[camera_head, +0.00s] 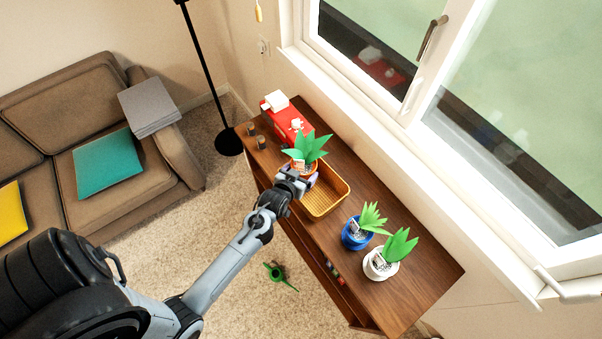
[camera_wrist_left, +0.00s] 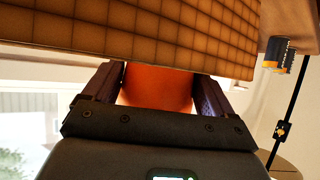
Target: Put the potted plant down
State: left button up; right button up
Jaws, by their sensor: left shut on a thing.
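A potted plant with green leaves (camera_head: 309,146) in an orange pot (camera_head: 300,166) is at the left end of a yellow-brown basket (camera_head: 343,197) on the wooden cabinet top. My left gripper (camera_head: 298,178) is shut on the orange pot. In the left wrist view the orange pot (camera_wrist_left: 158,86) sits between the two dark fingers, and the tiled basket wall (camera_wrist_left: 150,40) fills the top of the picture, hiding part of the pot. I cannot tell whether the pot touches the basket floor. My right gripper is not in view.
A blue-potted plant (camera_head: 355,235) and a white-potted plant (camera_head: 379,266) stand right of the basket. The window (camera_head: 440,110) borders the cabinet's back. A green item (camera_head: 280,276) lies on the carpet.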

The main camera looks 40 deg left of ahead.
pick_arm(q)
jog(key=shift+f, duration=0.55)
jog(key=o, duration=1.1)
jog(key=shift+o, duration=0.2)
